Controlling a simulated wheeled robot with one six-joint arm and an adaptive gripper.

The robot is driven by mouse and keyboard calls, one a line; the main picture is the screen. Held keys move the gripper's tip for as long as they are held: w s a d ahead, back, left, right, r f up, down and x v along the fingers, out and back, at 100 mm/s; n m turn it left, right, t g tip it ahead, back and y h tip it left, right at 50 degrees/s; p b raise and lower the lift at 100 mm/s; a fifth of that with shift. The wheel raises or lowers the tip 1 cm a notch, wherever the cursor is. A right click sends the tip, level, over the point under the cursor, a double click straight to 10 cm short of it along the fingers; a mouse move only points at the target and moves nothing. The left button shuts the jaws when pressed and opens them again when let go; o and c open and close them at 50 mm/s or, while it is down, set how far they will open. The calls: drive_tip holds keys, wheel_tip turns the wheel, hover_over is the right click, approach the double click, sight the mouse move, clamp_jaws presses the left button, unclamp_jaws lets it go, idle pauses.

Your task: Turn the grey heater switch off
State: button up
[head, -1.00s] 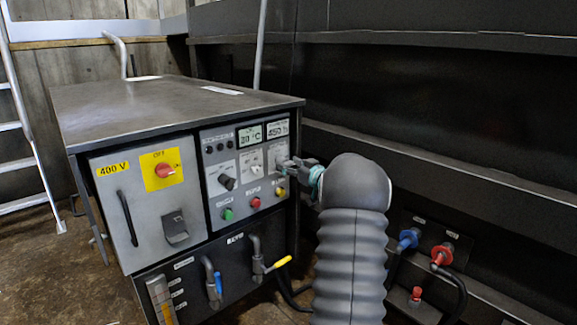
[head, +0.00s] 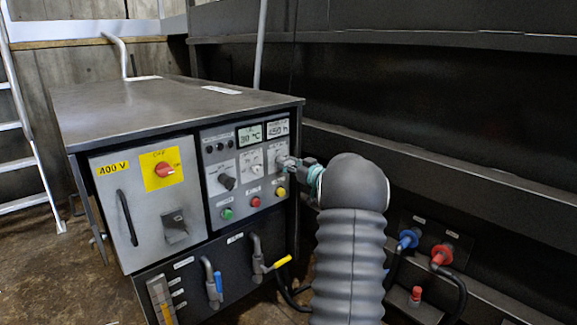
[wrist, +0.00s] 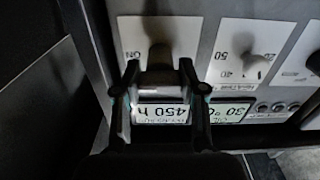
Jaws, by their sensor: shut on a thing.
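The grey heater switch (wrist: 159,54) is a small grey knob on a white plate marked ON in the wrist view, which shows the panel upside down. My gripper (wrist: 158,72) has one finger on each side of it and is shut on it. In the head view my gripper (head: 284,163) is at the right side of the grey control panel (head: 209,137), against the upper right plate. There the fingers hide most of the switch. Which way the knob points is hard to tell.
A temperature dial (wrist: 255,66) sits beside the switch, with a 450 h display (wrist: 163,114) close by. Green (head: 227,213), red (head: 255,201) and yellow (head: 281,192) buttons lie below. A dark wall ledge (head: 450,175) runs along the right.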

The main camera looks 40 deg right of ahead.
drive_tip(key=n+b, duration=0.2)
drive_tip(key=n, duration=0.2)
drive_tip(key=shift+f+n, duration=0.15)
drive_tip(key=shift+n, duration=0.15)
drive_tip(key=n+b, duration=0.3)
drive_tip(key=n, duration=0.1)
drive_tip(key=n+b, duration=0.1)
drive_tip(key=n, duration=0.4)
drive_tip(key=shift+n, duration=1.9)
drive_tip(key=o, duration=1.2)
drive_tip(key=shift+c, duration=0.2)
